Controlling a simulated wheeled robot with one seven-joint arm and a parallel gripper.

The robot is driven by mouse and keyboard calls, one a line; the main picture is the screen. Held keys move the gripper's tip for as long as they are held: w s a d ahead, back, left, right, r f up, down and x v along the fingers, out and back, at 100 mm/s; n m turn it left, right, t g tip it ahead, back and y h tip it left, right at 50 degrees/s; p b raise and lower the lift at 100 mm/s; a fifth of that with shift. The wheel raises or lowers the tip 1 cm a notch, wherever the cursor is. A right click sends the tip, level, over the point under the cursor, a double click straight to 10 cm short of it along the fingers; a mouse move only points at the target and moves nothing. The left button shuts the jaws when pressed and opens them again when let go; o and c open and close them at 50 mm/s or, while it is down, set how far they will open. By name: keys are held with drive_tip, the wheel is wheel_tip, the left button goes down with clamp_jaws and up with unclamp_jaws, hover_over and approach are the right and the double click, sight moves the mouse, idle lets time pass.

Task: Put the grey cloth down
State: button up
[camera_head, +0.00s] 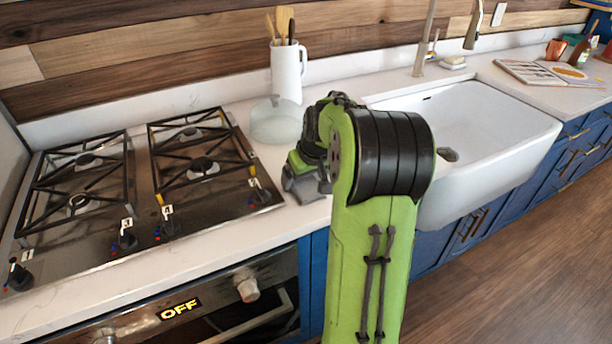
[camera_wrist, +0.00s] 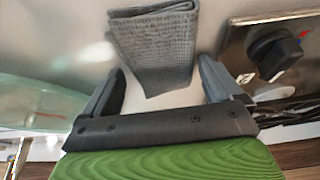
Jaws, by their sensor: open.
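The grey cloth (camera_wrist: 153,48) is a folded, ribbed piece lying on the pale counter in the wrist view. My gripper (camera_wrist: 162,80) is open, with one finger on each side of the cloth's near end and gaps between the fingers and the cloth. In the head view my green arm reaches over the counter between the hob and the sink and hides most of that spot. A grey patch shows low beside my wrist there, but I cannot tell cloth from finger.
A gas hob (camera_head: 135,190) is left of my arm, its knob (camera_wrist: 272,52) close by in the wrist view. A glass-like dome (camera_head: 276,122) and a white jug with utensils (camera_head: 287,75) stand behind. The white sink (camera_head: 485,125) is at right. An open book (camera_head: 550,73) lies beyond.

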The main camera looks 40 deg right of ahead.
drive_tip(key=shift+a+r, duration=0.25)
drive_tip(key=shift+r, duration=0.05)
drive_tip(key=p+v, duration=0.4)
drive_tip(key=v, duration=0.8)
drive_tip(key=s+a+r+n, duration=0.1)
drive_tip(key=s+a, duration=0.1)
drive_tip(key=a, duration=0.6)
drive_tip(key=s+a+r+n, duration=0.1)
drive_tip(key=s+a, duration=0.2)
drive_tip(key=a, duration=0.5)
drive_tip(key=s+a+f+n+t+y, duration=0.1)
drive_tip(key=s+a+f, duration=0.2)
drive_tip(key=s+a, duration=0.5)
drive_tip(key=s, duration=0.3)
drive_tip(key=shift+a, duration=0.3)
drive_tip(key=shift+r, duration=0.1)
wheel_tip(320, 180, up, 6)
drive_tip(key=p, duration=0.6)
